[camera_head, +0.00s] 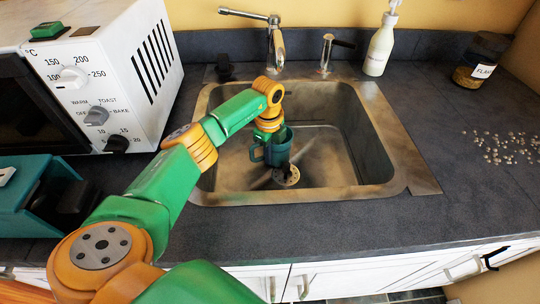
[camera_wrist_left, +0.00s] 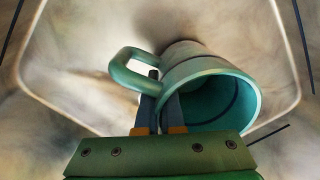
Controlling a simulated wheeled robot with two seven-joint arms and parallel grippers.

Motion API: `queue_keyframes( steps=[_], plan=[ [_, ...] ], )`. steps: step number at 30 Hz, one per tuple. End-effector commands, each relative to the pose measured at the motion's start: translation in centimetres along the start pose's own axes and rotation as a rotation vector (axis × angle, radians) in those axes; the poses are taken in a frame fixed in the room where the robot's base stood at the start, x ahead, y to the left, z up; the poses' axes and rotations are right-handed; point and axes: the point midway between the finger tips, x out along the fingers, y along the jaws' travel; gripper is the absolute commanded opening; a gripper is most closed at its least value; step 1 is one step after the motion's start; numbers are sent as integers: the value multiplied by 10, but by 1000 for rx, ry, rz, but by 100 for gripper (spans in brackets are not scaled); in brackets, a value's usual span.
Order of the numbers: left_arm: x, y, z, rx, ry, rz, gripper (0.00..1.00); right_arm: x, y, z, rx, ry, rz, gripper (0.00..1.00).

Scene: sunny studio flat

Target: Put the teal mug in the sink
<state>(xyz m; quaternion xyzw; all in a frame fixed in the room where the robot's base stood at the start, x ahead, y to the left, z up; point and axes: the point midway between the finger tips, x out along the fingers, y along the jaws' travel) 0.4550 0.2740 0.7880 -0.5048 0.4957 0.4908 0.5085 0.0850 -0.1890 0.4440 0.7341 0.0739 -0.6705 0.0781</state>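The teal mug (camera_head: 279,152) is inside the steel sink (camera_head: 401,170), near the drain, with its handle to the left in the head view. In the left wrist view the mug (camera_wrist_left: 213,85) shows its open rim and its handle. My left gripper (camera_wrist_left: 160,103) has its two fingers close together at the mug wall beside the handle, one on each side of the rim, and is shut on it. In the head view the gripper (camera_head: 266,135) is largely hidden behind my wrist. I cannot tell whether the mug touches the sink floor. My right gripper is out of view.
A faucet (camera_head: 276,48) and a smaller tap (camera_head: 326,55) stand behind the sink. A soap bottle (camera_head: 380,48) and a dark-lidded jar (camera_head: 480,62) are at the back right, with scattered bits (camera_head: 502,147) nearby. A white toaster oven (camera_head: 120,75) stands left.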

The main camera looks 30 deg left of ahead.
Motion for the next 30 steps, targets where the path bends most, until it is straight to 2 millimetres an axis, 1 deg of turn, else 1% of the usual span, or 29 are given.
queue_keyframes(
  steps=[2, 6, 8, 9, 10, 18, 20, 23, 27, 30],
  plan=[
    [5, 0, 0, 1, 0, -2, 0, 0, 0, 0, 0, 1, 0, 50],
    [5, 0, 0, 1, 0, -3, 0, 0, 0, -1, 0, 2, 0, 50],
    [5, 0, 0, 1, 0, -2, 15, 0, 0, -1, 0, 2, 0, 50],
    [5, 0, 0, 1, 0, -2, 26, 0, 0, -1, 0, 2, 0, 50],
    [5, 0, 0, 1, 0, -2, 34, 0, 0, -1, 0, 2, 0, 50],
    [4, 0, -1, 0, 0, -2, 34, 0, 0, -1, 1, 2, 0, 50],
    [1, 0, 0, 0, 0, -3, 34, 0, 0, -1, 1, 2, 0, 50],
    [-17, -1, 0, 2, -1, -6, 34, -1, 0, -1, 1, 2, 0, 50],
    [-48, -1, 0, 1, -1, -6, 34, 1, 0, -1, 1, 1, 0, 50],
    [-63, -1, -1, 1, 1, -5, 34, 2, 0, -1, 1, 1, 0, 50]
  ],
)
